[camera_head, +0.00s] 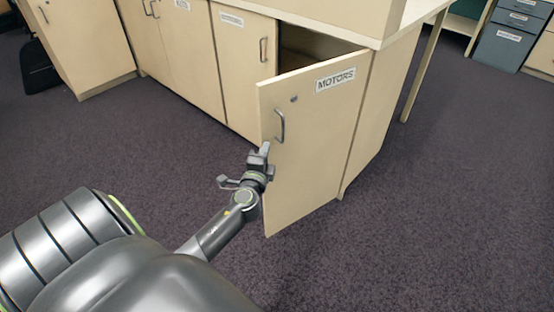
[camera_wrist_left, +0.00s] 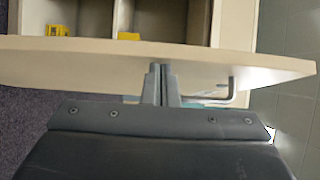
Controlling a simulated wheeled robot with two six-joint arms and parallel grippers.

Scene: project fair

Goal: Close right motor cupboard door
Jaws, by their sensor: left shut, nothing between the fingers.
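The cupboard door labelled MOTORS (camera_head: 325,140) stands ajar, swung out from the cabinet with a dark gap behind its top edge. Its metal handle (camera_head: 281,126) is on the outer face near the free edge. My left gripper (camera_head: 265,148) is shut and empty, just below the handle at the door's free edge. In the left wrist view the shut fingertips (camera_wrist_left: 161,70) are at the pale door (camera_wrist_left: 90,63), and I cannot tell whether they touch it. The handle (camera_wrist_left: 228,92) shows right of the fingers there. My right gripper is out of view.
Beige cabinets (camera_head: 185,50) with shut doors run along the back left. The left wrist view shows yellow items (camera_wrist_left: 56,30) inside a compartment beyond the door. Grey drawers (camera_head: 507,38) stand at the far right. The dark carpet (camera_head: 450,190) on the right is clear.

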